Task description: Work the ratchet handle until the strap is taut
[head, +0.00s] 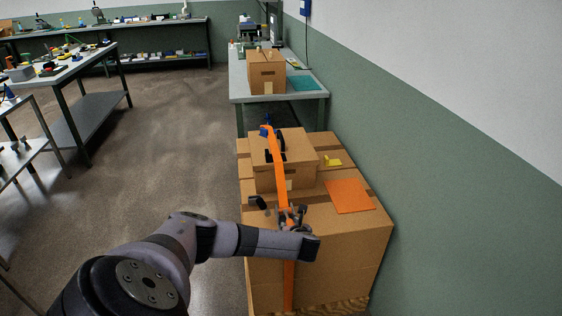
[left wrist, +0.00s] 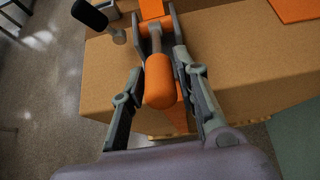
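The orange strap (head: 280,185) runs over the small upper carton (head: 300,172) and down the front of the large carton (head: 340,255). It shows no clear slack or tautness. The grey metal ratchet (head: 288,216) sits at the large carton's top front edge, partly hidden by my left arm. In the left wrist view its orange handle grip (left wrist: 159,82) points toward my palm. My left gripper (left wrist: 163,78) has one finger on each side of this grip, with gaps showing beside it, so the fingers look open around it. My right gripper is not in view.
A black-handled part (left wrist: 90,14) stands left of the ratchet. An orange sheet (head: 348,196) and a yellow item (head: 332,161) lie on the cartons. The green wall (head: 450,220) is close on the right. Open floor (head: 180,140) lies left; a bench (head: 310,91) stands behind.

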